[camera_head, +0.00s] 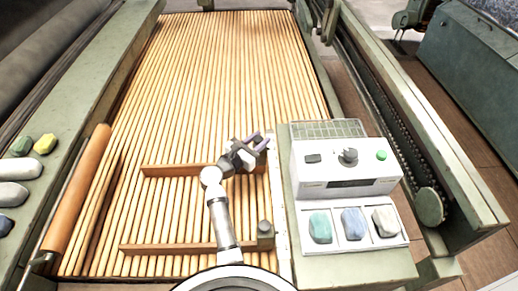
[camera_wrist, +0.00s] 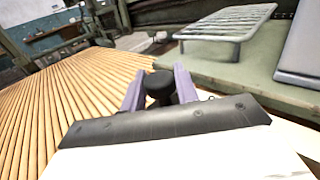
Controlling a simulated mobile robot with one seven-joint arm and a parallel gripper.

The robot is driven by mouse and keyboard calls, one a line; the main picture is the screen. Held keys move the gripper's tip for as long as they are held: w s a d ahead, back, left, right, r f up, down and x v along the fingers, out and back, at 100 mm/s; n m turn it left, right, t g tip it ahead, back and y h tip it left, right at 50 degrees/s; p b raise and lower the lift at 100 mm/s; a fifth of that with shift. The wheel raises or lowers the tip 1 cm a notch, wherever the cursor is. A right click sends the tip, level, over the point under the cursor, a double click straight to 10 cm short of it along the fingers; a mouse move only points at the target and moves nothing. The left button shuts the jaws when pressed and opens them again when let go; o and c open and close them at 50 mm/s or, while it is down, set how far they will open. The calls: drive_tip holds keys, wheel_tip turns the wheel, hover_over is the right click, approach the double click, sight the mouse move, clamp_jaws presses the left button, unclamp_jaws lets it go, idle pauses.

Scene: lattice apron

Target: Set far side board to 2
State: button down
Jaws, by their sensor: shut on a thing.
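The far side board (camera_head: 180,170) is a brown wooden bar lying across the slatted lattice apron. My gripper (camera_head: 262,142) is at that right end, beside the pale strip (camera_head: 279,215) along the apron's right edge. In the wrist view a dark round knob (camera_wrist: 160,88) stands between the purple fingers of my gripper (camera_wrist: 159,80), which are shut on it. Any marks on the strip are too small to read. The near side board (camera_head: 185,248) lies closer to me, with a dark knob (camera_head: 265,230) at its right end.
A control box (camera_head: 345,172) with a dial and green button stands right of the apron, behind a tray (camera_head: 352,247) of coloured lumps. A wire rack (camera_head: 328,129) is behind the box and near my gripper. A wooden roller (camera_head: 78,188) borders the left. Slats (camera_head: 215,70) beyond are clear.

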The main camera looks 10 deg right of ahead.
drive_tip(key=shift+w, duration=0.2)
drive_tip(key=c, duration=1.1)
unclamp_jaws()
drive_tip(key=b+v, duration=0.2)
drive_tip(key=v, duration=1.1)
drive_tip(key=shift+s+a, duration=0.25)
drive_tip(key=shift+a, duration=0.1)
